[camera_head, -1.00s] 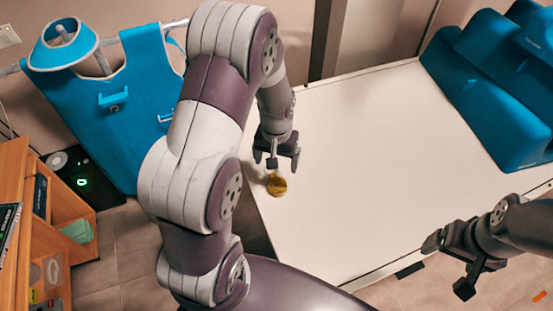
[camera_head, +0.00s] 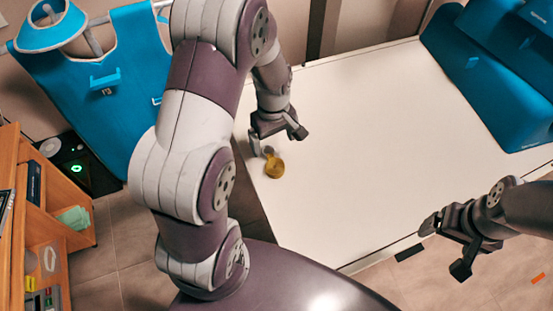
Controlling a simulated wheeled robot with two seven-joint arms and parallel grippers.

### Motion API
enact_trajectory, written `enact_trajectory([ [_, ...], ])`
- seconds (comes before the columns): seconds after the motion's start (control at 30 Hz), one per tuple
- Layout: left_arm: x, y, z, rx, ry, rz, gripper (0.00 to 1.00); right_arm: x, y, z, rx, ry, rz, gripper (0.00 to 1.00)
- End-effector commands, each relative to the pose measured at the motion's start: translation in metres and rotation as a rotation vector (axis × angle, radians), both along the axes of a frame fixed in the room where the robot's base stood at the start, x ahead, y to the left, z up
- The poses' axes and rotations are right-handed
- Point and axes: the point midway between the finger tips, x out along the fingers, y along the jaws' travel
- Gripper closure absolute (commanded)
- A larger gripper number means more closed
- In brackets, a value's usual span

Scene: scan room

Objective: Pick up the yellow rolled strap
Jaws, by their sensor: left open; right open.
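The yellow rolled strap (camera_head: 275,168) lies on the white table (camera_head: 370,140) near its left edge. It is a small dark-yellow roll with a grey bit at its upper end. My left gripper (camera_head: 278,146) is open, with its fingers spread left and right just above and behind the strap. I cannot tell how high it is over the table, and nothing shows between its fingers. My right gripper (camera_head: 444,246) is open and empty at the lower right, by the table's near edge and far from the strap.
Blue cushions (camera_head: 500,75) stand at the table's far right. The middle of the table is clear. A blue apron (camera_head: 105,90) hangs on a rack at the left. A wooden shelf (camera_head: 50,210) with several items stands at the lower left.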

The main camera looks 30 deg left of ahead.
Motion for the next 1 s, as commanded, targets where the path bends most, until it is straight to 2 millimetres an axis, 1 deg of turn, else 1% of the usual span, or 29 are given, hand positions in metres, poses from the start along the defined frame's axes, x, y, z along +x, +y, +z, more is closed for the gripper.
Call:
enact_trajectory([
  [0.1,-0.002,0.0,-0.026,-0.001,0.006,0.002,0.05,0.0,0.0,0.006,0.0,0.0,0.0,0.12],
  [0.2,-0.001,0.0,-0.047,-0.001,0.004,0.001,0.05,0.0,0.0,0.008,0.0,0.0,0.0,0.12],
  [0.37,-0.001,0.0,-0.066,0.0,0.001,-0.001,0.05,0.0,0.0,0.011,0.0,0.0,0.0,0.12],
  [0.5,-0.001,0.0,-0.09,-0.001,0.006,-0.001,0.05,0.0,0.0,0.024,0.0,0.0,0.0,0.12],
  [0.6,0.0,0.0,-0.108,-0.001,0.003,-0.001,0.05,0.0,0.0,0.024,0.0,0.0,0.0,0.12],
  [0.7,0.001,0.001,-0.116,0.0,0.0,-0.002,0.05,0.0,0.0,0.024,0.0,0.0,0.0,0.12],
  [0.87,0.001,0.0,-0.116,0.0,-0.001,-0.002,0.05,0.0,0.0,0.023,0.0,0.0,0.0,0.12],
  [0.9,0.001,0.0,-0.116,0.0,-0.001,-0.002,0.12,0.0,0.0,0.023,0.0,0.0,0.0,0.12],
  [0.97,0.001,0.0,-0.116,0.0,-0.001,-0.002,0.31,0.0,0.0,0.023,0.0,0.0,0.0,0.12],
  [1.0,0.001,0.0,-0.116,0.0,-0.001,-0.002,0.44,0.0,0.0,0.023,0.0,0.0,0.0,0.12],
])
